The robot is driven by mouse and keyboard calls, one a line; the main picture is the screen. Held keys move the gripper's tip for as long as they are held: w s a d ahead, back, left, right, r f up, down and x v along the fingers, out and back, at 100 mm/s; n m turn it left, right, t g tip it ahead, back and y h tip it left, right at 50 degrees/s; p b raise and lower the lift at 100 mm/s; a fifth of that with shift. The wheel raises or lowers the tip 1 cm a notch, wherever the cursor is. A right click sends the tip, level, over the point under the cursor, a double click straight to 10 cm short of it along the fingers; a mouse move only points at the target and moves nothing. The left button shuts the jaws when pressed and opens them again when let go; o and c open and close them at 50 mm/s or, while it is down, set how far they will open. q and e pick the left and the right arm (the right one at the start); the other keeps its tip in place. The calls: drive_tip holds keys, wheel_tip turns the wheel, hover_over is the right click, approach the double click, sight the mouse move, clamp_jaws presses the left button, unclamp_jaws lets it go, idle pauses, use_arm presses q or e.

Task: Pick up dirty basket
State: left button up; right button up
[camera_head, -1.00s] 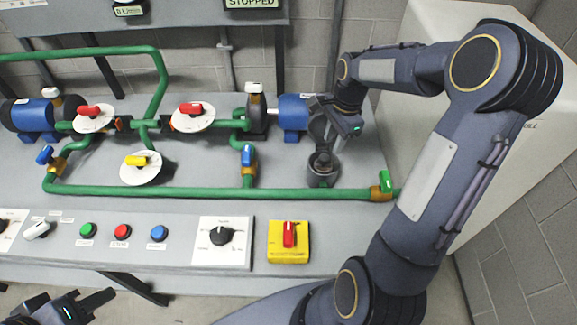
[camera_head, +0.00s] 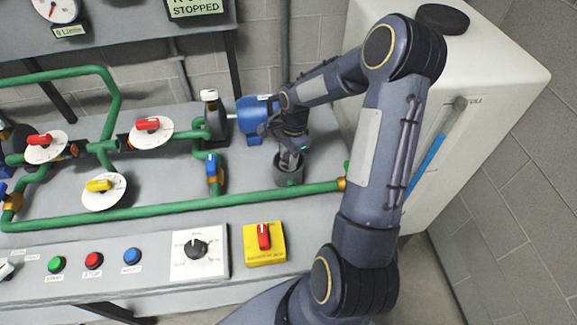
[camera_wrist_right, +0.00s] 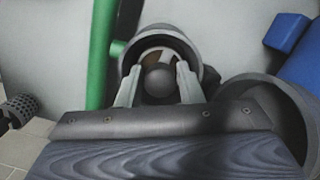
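A grey round housing (camera_head: 289,176) stands open on the bench at the end of the green pipe. In the right wrist view the housing (camera_wrist_right: 207,75) holds a round grey knob (camera_wrist_right: 159,80) in its mouth, which looks like the basket's top; the basket body is hidden. My right gripper (camera_head: 290,158) is at the housing mouth. In the right wrist view its two fingers (camera_wrist_right: 157,76) are apart, one on each side of the knob, with gaps visible. My left gripper is out of view.
A grey hollow round part (camera_wrist_right: 285,108), perhaps the lid, is close right of the gripper. A dark perforated basket-like thing (camera_wrist_right: 20,108) shows at the left edge. A blue motor (camera_head: 256,118), green pipe (camera_head: 150,209) and white tank (camera_head: 440,120) surround the housing.

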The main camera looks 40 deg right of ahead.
clamp_jaws()
drive_tip(key=shift+r, duration=0.1)
